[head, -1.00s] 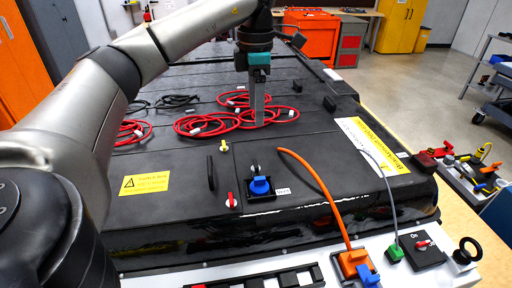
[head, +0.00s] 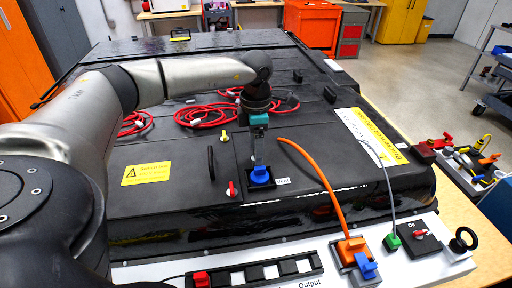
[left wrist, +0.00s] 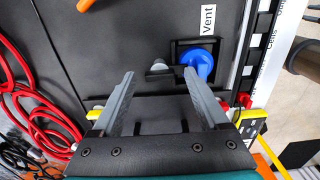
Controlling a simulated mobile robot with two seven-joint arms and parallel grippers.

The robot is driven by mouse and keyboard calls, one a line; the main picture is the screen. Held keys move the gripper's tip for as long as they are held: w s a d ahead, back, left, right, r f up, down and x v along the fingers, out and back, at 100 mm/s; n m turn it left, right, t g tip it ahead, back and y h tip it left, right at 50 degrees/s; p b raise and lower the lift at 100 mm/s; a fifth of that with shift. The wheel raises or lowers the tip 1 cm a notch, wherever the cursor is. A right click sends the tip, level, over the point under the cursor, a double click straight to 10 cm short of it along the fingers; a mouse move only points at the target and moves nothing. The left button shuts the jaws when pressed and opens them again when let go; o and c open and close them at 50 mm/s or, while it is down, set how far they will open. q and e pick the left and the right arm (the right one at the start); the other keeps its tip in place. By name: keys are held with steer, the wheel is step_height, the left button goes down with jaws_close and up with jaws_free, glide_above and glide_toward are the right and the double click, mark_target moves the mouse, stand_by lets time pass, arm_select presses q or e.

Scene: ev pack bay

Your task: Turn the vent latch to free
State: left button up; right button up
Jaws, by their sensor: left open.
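The vent latch has a blue knob (head: 260,174) in a dark square recess on the black pack lid. In the left wrist view the blue knob (left wrist: 202,62) lies beside the "Vent" label (left wrist: 208,19), and a small grey post (left wrist: 158,66) stands in the recess area to its left. My left gripper (head: 259,160) points down close over the latch, its tips partly hiding the recess. In the left wrist view the left gripper (left wrist: 158,80) is open and empty. The grey post shows between its fingertips; the blue knob is near the right finger. Contact cannot be told.
An orange cable (head: 321,186) arches from the lid to the front panel, right of the gripper. A small red knob (head: 231,188) and a black upright handle (head: 211,161) stand left of the latch. Red cable coils (head: 205,116) lie behind on the lid.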

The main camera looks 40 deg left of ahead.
arm_select(q)
steer(key=shift+c, duration=0.4)
jaws_close()
